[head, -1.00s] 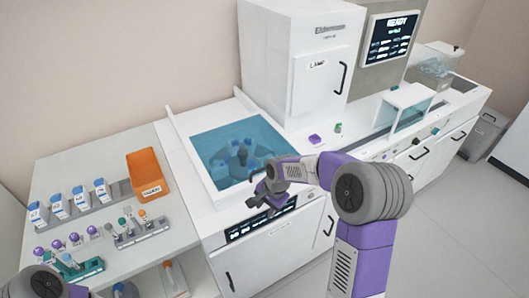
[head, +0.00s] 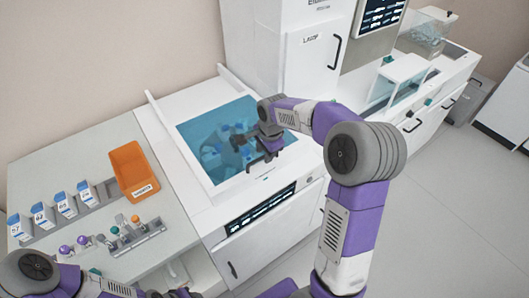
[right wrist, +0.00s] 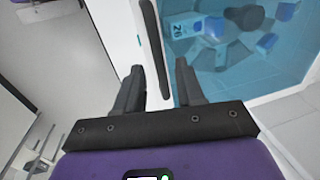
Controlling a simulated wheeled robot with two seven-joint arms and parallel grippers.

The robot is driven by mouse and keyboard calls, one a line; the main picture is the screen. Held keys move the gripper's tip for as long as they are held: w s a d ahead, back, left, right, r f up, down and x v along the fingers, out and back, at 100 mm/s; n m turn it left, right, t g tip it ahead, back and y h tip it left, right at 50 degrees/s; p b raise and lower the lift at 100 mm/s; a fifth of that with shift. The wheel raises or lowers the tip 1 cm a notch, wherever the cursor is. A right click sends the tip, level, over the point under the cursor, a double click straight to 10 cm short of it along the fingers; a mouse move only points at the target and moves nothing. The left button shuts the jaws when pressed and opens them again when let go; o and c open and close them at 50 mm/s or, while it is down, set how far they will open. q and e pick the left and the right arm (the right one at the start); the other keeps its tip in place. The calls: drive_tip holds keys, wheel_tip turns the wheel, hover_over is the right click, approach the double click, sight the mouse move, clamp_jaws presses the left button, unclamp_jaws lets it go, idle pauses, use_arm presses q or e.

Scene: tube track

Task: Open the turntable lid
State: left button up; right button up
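The turntable lid (head: 200,127) is a clear blue pane in a white frame, lying closed over the turntable with its blue-capped bottles. A long black handle (right wrist: 152,42) runs along the lid's edge in the right wrist view. My right gripper (head: 262,158) is over the lid's front right part in the head view. In the right wrist view its two dark fingers (right wrist: 158,76) are apart, with the handle bar between them in the picture; I cannot tell whether they touch it. My left arm is at the bottom left of the head view; its fingers cannot be made out.
An orange bin (head: 133,170) and a rack of labelled bottles (head: 65,208) stand on the left bench, with a small tube rack (head: 137,236) in front. A tall white cabinet (head: 280,60) rises behind the lid's right side. Floor at right is clear.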

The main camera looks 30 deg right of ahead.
drive_tip(key=shift+f, duration=0.2)
drive_tip(key=shift+c, duration=0.3)
clamp_jaws()
drive_tip(key=shift+w, duration=0.15)
